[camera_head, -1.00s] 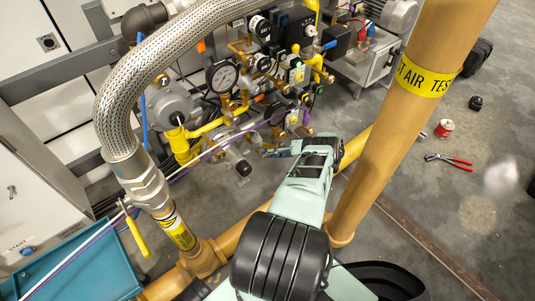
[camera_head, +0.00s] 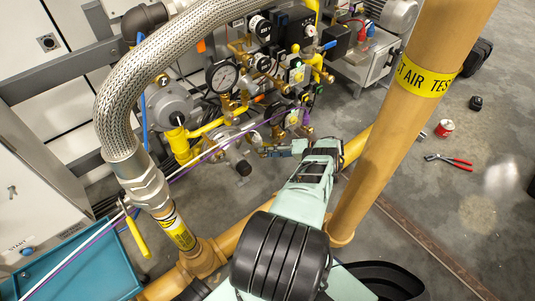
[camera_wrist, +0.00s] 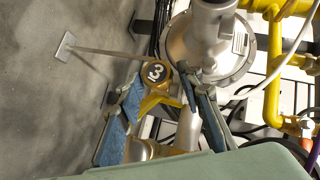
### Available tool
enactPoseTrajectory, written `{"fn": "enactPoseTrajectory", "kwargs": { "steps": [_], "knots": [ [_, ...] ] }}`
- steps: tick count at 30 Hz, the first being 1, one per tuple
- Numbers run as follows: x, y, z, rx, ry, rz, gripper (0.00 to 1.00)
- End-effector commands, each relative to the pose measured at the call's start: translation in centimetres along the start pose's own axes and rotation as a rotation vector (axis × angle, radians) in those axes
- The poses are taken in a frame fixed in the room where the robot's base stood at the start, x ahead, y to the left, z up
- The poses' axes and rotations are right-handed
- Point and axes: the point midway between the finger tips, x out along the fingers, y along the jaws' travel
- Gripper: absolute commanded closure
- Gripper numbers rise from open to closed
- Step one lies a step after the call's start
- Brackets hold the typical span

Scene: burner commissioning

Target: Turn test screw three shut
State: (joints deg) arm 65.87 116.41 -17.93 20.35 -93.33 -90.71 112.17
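The tag sits close to the fingertips. In the head view my gripper (camera_head: 262,150) reaches toward the lower part of the valve train, and the screw is too small to pick out there.
A grey round housing (camera_wrist: 208,45) stands close to the right finger. Yellow pipes (camera_wrist: 275,70) and a white cable (camera_wrist: 268,82) lie farther right. In the head view a braided hose (camera_head: 120,90) and a tan post (camera_head: 385,130) flank my arm. Red-handled pliers (camera_head: 448,160) lie on the floor.

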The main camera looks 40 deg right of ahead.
Motion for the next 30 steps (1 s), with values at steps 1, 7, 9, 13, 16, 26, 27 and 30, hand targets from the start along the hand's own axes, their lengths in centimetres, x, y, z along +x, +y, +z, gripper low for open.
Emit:
{"fn": "enactPoseTrajectory", "kwargs": {
  "steps": [1,7,9,13,16,26,27,30],
  "knots": [
    [0.0,0.0,0.1,0.001,-0.001,0.0,0.59],
    [0.0,0.1,0.2,0.003,-0.003,0.0,0.57],
    [0.0,0.1,0.2,0.003,-0.004,0.0,0.57],
    [-0.1,0.0,0.2,0.003,-0.005,0.001,0.57],
    [-0.2,-0.3,0.0,0.003,-0.005,0.0,0.57],
    [-0.8,-2.2,-0.6,0.003,-0.005,0.0,0.57],
    [-0.9,-2.6,-0.7,0.002,-0.005,-0.001,0.57],
    [-1.3,-3.7,-1.2,0.0,-0.005,-0.004,0.57]
  ]
}}
